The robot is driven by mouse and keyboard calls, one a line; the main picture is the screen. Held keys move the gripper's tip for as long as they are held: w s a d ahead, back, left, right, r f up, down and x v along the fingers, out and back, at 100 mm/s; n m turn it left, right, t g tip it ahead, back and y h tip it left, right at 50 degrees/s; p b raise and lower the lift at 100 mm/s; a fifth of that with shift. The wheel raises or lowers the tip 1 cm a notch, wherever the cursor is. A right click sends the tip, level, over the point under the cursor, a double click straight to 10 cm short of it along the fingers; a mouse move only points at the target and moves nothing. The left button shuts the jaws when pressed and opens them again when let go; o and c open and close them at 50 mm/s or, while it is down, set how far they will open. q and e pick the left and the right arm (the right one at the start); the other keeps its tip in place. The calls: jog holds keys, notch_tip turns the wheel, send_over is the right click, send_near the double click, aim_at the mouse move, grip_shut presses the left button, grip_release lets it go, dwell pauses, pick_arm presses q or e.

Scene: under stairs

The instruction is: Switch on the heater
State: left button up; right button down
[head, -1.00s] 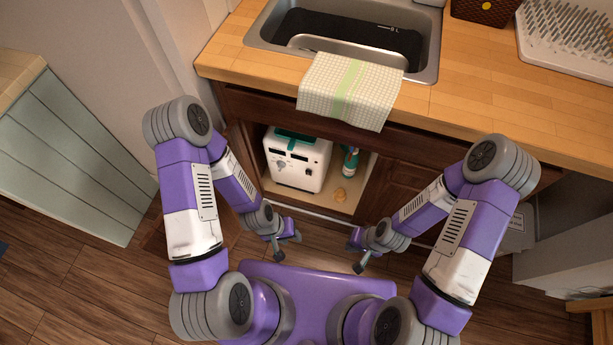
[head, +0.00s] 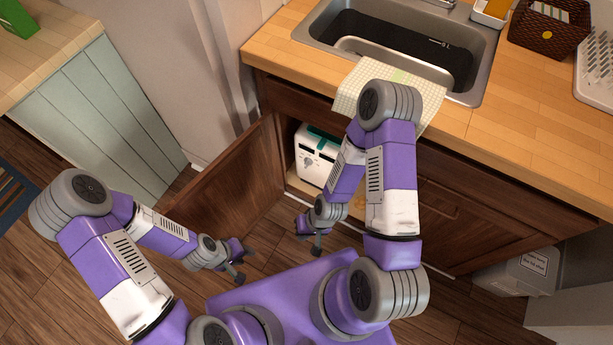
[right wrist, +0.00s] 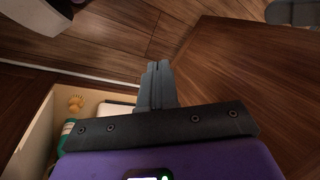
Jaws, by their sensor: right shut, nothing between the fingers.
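The heater seems to be the white box (head: 313,160) with dark marks on its front and a teal strip on top. It stands inside the open cabinet under the sink, partly hidden by my right arm. My right gripper (head: 308,238) is outside and in front of the cabinet, apart from the box. In the right wrist view its fingers (right wrist: 156,84) are together and empty, with a small white piece, perhaps the box, behind them. My left gripper (head: 244,266) hangs over the floor left of the right one, touching nothing; its jaw opening is unclear.
The cabinet door (head: 230,175) stands open left of the box. A green bottle (right wrist: 67,132) and a small tan object (right wrist: 76,102) are inside the cabinet. The counter (head: 480,130) with sink and cloth (head: 350,92) is above. Floor (head: 75,265) is free at left.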

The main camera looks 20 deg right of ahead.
jog(key=shift+a, duration=0.1)
jog(key=w+d+f+n+t+h+p, duration=0.2)
jog(key=w+d+f+n+t+p, duration=0.1)
jog(key=d, duration=0.5)
jog(key=w+d+f+n+t+h+p, duration=0.3)
jog(key=w+d+f+n, duration=0.3)
jog(key=w+d+f, duration=0.2)
jog(key=shift+w+d+t+h, duration=0.35)
jog(key=shift+w+t, duration=0.25)
jog(key=shift+w, duration=0.6)
jog(key=shift+f, duration=0.2)
